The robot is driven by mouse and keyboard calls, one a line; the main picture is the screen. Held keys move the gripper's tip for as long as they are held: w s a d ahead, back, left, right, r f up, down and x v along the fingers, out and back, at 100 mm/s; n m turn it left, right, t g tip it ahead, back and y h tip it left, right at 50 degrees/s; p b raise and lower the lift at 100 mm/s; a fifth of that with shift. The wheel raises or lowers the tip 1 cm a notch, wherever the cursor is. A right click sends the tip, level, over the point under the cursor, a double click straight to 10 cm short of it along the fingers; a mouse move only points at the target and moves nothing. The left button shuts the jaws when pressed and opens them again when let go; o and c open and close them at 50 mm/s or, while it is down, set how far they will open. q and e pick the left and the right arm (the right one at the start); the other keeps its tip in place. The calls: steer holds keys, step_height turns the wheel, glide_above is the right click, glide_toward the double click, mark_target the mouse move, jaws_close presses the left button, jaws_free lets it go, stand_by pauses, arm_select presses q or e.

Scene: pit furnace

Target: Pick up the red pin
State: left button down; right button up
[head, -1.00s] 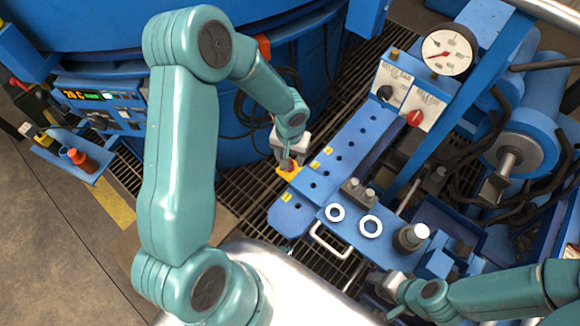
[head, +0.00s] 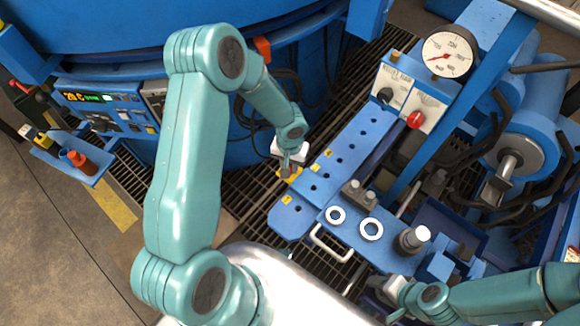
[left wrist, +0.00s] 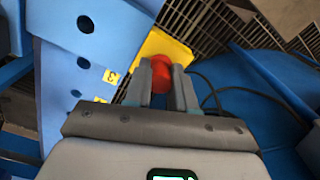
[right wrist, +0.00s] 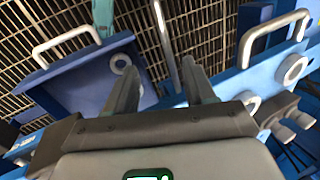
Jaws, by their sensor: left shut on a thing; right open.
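The red pin (left wrist: 162,73) is between the fingers of my left gripper (left wrist: 160,82) in the left wrist view, its rounded red end showing. In the head view my left gripper (head: 287,169) is at the left edge of the blue drilled block (head: 344,150), and the pin is mostly hidden there. A yellow plate (left wrist: 160,45) lies just beyond the pin; I cannot tell whether the pin is seated in a hole. My right gripper (right wrist: 158,85) is open and empty, low at the right in the head view (head: 394,297).
A panel with two knobs (head: 408,92) and a round gauge (head: 448,54) stand behind the block. White rings (head: 371,230) and a metal handle (head: 330,247) are in front. An orange container (head: 80,161) is on a shelf at far left. Open grating (head: 235,190) lies below.

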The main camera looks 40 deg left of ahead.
arm_select(q)
steer(key=shift+r, duration=0.15)
step_height(320, 180, up, 20)
steer(key=p, duration=0.3)
stand_by(0.4)
